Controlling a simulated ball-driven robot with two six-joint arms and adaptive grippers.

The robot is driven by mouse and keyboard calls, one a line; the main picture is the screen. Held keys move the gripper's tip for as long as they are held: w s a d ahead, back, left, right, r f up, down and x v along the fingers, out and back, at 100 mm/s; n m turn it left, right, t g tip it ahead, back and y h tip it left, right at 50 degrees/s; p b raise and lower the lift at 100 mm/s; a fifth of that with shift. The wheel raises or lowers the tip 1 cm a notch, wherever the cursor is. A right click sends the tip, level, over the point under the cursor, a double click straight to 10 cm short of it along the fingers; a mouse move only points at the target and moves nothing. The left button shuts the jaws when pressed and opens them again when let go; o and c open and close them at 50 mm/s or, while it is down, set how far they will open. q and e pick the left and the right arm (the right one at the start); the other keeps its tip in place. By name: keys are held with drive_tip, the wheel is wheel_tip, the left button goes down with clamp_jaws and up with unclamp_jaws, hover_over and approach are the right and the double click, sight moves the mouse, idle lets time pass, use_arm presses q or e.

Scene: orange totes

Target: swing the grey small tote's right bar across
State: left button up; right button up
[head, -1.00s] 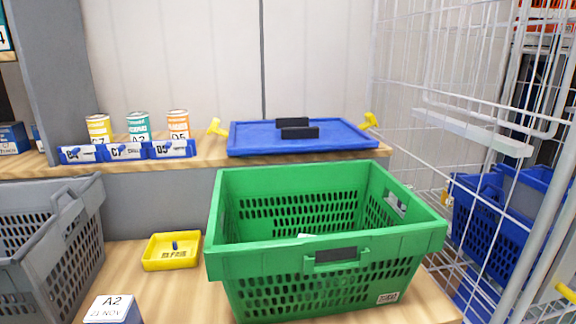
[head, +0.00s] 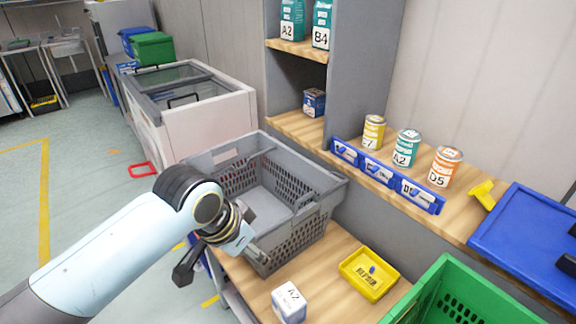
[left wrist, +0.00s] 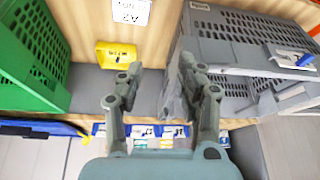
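The grey small tote (head: 285,245) stands on the wooden bench, open at the top, with slotted walls. A raised grey part (head: 306,200) shows on its right rim; I cannot tell clearly whether it is the right bar. My left gripper (head: 225,267) is in front of the tote's near side and hides part of it. In the left wrist view, the gripper (left wrist: 158,72) has its fingers apart with nothing clearly held. The tote (left wrist: 240,85) is there at the right, close to the right-hand finger; contact cannot be told. My right gripper is out of view.
A yellow tray (head: 368,275) and a white-labelled A2 box (head: 289,302) lie right of the tote. A green tote (head: 445,290) is at lower right. Cans (head: 407,148) and blue label holders (head: 388,178) line the shelf behind. A white chest (head: 205,115) stands beyond.

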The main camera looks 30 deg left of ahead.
use_arm(q)
wheel_tip(320, 180, up, 4)
drive_tip(key=w+r+p, duration=0.1)
drive_tip(key=w, duration=0.1)
drive_tip(key=m+t+h, duration=0.1)
drive_tip(key=t, duration=0.1)
approach(304, 197)
drive_tip(key=shift+a+x, duration=0.2)
drive_tip(key=shift+x, duration=0.8)
drive_tip(key=shift+w+f, duration=0.2)
drive_tip(key=b+x, duration=0.5)
drive_tip(key=b, duration=0.1)
drive_tip(key=shift+s+d+f, duration=0.1)
drive_tip(key=shift+f, duration=0.05)
drive_tip(key=shift+w+d+f+b, duration=0.15)
drive_tip(key=shift+w+f+b, duration=0.3)
drive_tip(key=shift+b, duration=0.55)
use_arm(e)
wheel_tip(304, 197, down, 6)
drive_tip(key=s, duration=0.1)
